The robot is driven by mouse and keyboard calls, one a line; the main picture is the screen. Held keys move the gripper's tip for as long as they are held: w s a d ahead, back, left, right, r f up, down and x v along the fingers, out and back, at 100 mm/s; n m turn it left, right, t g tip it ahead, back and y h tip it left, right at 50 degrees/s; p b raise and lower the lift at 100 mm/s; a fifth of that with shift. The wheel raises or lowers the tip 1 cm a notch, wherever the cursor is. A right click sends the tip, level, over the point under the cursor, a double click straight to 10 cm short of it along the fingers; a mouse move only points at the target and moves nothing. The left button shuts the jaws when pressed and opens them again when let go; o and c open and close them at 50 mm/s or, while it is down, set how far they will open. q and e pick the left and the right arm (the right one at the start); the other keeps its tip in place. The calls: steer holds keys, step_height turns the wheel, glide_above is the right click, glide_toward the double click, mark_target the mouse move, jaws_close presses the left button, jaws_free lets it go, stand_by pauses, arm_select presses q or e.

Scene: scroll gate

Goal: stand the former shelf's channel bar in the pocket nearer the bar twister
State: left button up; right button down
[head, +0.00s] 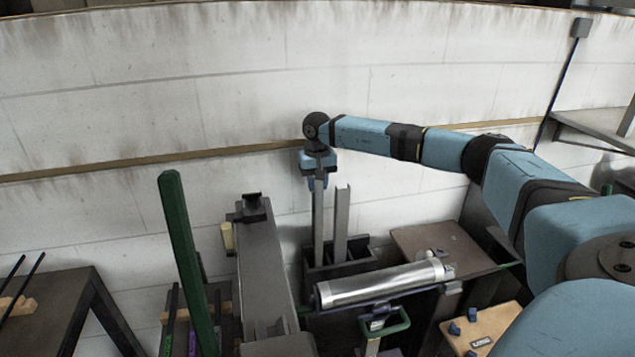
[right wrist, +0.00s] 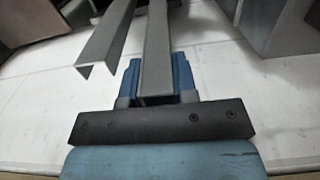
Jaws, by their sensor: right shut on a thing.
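My right gripper (head: 318,183) is shut on the top of an upright grey bar (head: 319,222). In the right wrist view the held bar (right wrist: 156,50) runs between the blue fingers (right wrist: 157,85). Its lower end reaches the dark pocketed rack (head: 345,267); whether it rests on the bottom is hidden. A second grey bar (head: 341,224) with a channel profile stands upright in the rack just to the right; it also shows left of the held bar in the right wrist view (right wrist: 108,40). I cannot tell for certain which machine is the bar twister. My left gripper is not in view.
A long grey machine (head: 262,265) stands close left of the rack, with a tall green post (head: 185,250) beyond it. A silver cylinder (head: 380,285) lies in front of the rack. A brown board (head: 435,248) is at right. The wall is close behind.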

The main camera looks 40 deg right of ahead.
mark_target(317, 198)
steer(key=shift+f+b, duration=0.75)
steer(key=shift+f, duration=0.7)
steer(key=shift+f+b, duration=0.65)
steer(key=shift+f, duration=0.5)
stand_by(0.3)
steer(key=shift+c, duration=1.7)
jaws_free()
steer(key=shift+r+p, duration=2.1)
steer(key=shift+r, duration=1.4)
